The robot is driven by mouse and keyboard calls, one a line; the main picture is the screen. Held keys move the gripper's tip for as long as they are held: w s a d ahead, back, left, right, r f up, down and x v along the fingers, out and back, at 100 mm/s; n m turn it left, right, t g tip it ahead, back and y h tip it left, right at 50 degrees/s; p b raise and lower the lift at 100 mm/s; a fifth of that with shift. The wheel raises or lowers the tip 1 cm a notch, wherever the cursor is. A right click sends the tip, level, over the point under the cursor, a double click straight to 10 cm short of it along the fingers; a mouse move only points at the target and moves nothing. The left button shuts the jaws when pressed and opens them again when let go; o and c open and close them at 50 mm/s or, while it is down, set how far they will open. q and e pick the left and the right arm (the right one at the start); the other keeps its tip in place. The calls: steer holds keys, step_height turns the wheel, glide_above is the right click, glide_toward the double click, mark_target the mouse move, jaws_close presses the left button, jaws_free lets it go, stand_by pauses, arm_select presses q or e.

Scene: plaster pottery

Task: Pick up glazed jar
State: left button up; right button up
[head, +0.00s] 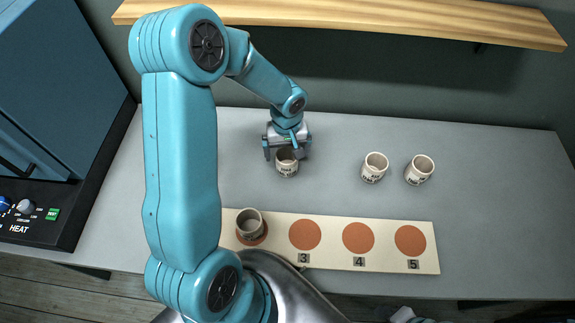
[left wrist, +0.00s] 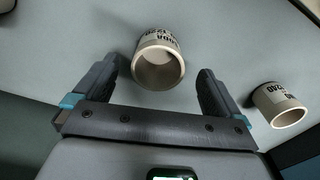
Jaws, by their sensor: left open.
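A small cream jar (head: 287,169) with dark lettering stands upright on the grey counter, just below my left gripper (head: 286,147). The left gripper is open. In the left wrist view the same jar (left wrist: 160,47) shows its open mouth between the two spread fingers (left wrist: 160,95), with gaps on both sides. Two similar jars stand apart to the right, one nearer (head: 374,169) and one farther (head: 418,171). Another jar (head: 249,225) stands on the numbered board. The lettering is too small to tell which jar is the glazed one. My right gripper does not show.
The cream board (head: 330,257) with brown circles, marked 3, 4 and 5, lies along the counter's front edge. A blue heating unit (head: 55,100) stands at the left. A wooden shelf (head: 350,18) hangs at the back. The counter's right side (head: 490,220) is clear.

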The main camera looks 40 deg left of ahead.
mark_target(287, 159)
arm_select(q)
steer(key=f, duration=0.2)
steer(key=f+b, duration=0.2)
steer(key=f, duration=0.1)
steer(key=shift+w+a+f, duration=0.3)
steer(key=shift+w, duration=0.1)
steer(key=shift+s+d+r, duration=0.2)
steer(key=shift+r, duration=0.05)
steer(key=shift+a+f, duration=0.1)
steer(key=shift+a, duration=0.1)
steer(key=c, duration=0.6)
steer(key=shift+w, duration=0.15)
steer(key=c, duration=0.6)
steer(key=shift+d, duration=0.15)
